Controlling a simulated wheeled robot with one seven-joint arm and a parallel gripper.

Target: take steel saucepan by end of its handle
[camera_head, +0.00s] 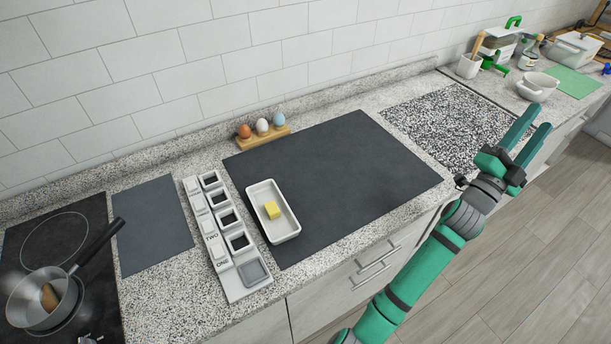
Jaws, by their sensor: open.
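The steel saucepan (43,302) stands on the black cooktop at the far left of the head view. Its long black handle (97,242) slants up and to the right, with its end raised over the dark grey mat beside the cooktop. A brownish thing and something pale lie inside the pan. My gripper (533,120) is at the upper right, far from the saucepan, with its two green fingers apart and nothing between them. My green arm comes up from the bottom middle.
Between them lie a white panel with square openings (223,236), a white dish (286,226) with a yellow block, and a large dark mat (340,165). Eggs in a wooden holder (264,134) stand near the tiled wall. A bowl (537,86) stands beyond my gripper.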

